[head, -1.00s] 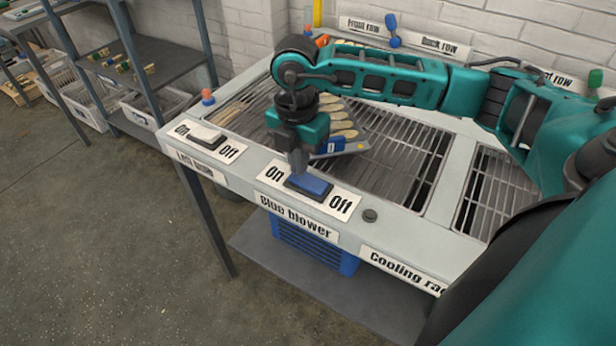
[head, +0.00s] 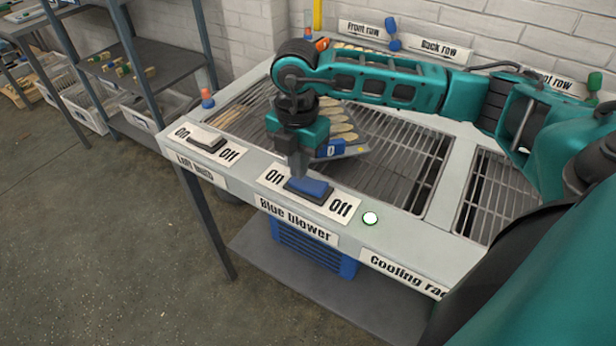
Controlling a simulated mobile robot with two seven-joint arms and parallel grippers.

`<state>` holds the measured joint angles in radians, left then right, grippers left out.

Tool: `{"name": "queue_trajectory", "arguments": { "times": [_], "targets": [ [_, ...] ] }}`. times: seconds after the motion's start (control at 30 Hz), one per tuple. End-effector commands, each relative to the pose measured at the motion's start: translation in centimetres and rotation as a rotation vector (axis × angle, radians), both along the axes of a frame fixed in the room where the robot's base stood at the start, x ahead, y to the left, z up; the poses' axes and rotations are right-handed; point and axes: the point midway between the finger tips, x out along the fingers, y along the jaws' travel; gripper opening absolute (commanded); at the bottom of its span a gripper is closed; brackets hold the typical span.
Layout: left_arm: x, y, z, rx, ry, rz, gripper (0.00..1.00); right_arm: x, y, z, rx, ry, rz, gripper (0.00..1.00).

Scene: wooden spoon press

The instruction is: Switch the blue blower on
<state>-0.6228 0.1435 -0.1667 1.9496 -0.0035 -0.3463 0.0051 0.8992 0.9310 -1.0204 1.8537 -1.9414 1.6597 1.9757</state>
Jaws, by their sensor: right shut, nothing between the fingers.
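The blue rocker switch (head: 313,187) sits on a white plate marked On at its left and Off at its right, above the Blue blower label (head: 296,218). My right gripper (head: 298,180) is shut and empty, pointing down with its tips at the On end of the rocker. It appears to touch the rocker, and its tips hide part of that end. The blue blower (head: 310,250) stands under the rack, partly hidden by the front rail. My left gripper is not in view.
Another On/Off switch (head: 207,143) lies further left on the rail, near an orange-topped peg (head: 208,98). Wooden spoons (head: 343,118) and a grey-blue tool (head: 345,150) lie on the grating behind my gripper. Shelving (head: 155,70) stands at the left.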

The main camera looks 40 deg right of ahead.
Motion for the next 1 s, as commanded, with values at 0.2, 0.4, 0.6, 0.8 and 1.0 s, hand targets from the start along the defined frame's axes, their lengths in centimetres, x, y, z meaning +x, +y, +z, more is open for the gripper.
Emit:
{"name": "queue_trajectory", "arguments": {
  "times": [0.2, 0.4, 0.6, 0.8, 1.0],
  "targets": [
    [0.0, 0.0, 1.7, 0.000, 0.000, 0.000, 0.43, 0.0, 0.0, 2.2, 0.000, -0.001, 0.000, 0.00],
    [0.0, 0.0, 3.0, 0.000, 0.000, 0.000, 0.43, 0.0, 0.0, 3.8, 0.000, -0.001, 0.000, 0.00],
    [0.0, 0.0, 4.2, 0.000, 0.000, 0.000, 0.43, 0.0, 0.0, 5.4, 0.001, -0.002, 0.001, 0.00],
    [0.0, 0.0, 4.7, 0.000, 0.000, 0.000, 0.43, 0.0, 0.0, 6.2, 0.000, -0.001, 0.000, 0.00],
    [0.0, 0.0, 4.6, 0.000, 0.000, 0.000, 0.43, 0.0, 0.0, 6.1, 0.000, -0.001, 0.000, 0.00]
  ]
}}
